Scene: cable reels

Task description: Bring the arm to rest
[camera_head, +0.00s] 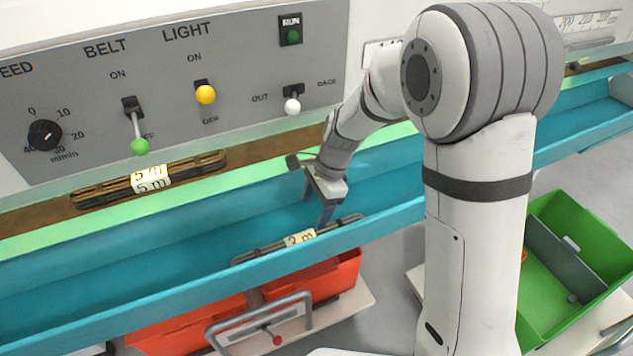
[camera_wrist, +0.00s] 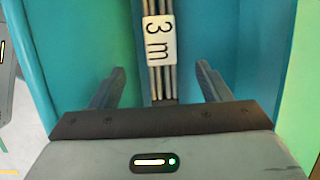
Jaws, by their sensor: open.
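My arm reaches down to the teal trough (camera_head: 130,258). In the wrist view my gripper (camera_wrist: 160,70) is open, with one finger on each side of the "3 m" bundle (camera_wrist: 159,40). Gaps show between the fingers and the bundle, so nothing is held. The bundle's near end is hidden behind the gripper body in the wrist view.
A "5 m" bundle (camera_head: 151,179) lies on the brown ledge behind the trough. A grey panel (camera_head: 190,80) with a dial and levers stands behind. An orange-red crate (camera_head: 335,279) on a trolley is in front, and a green bin (camera_head: 590,240) is at right.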

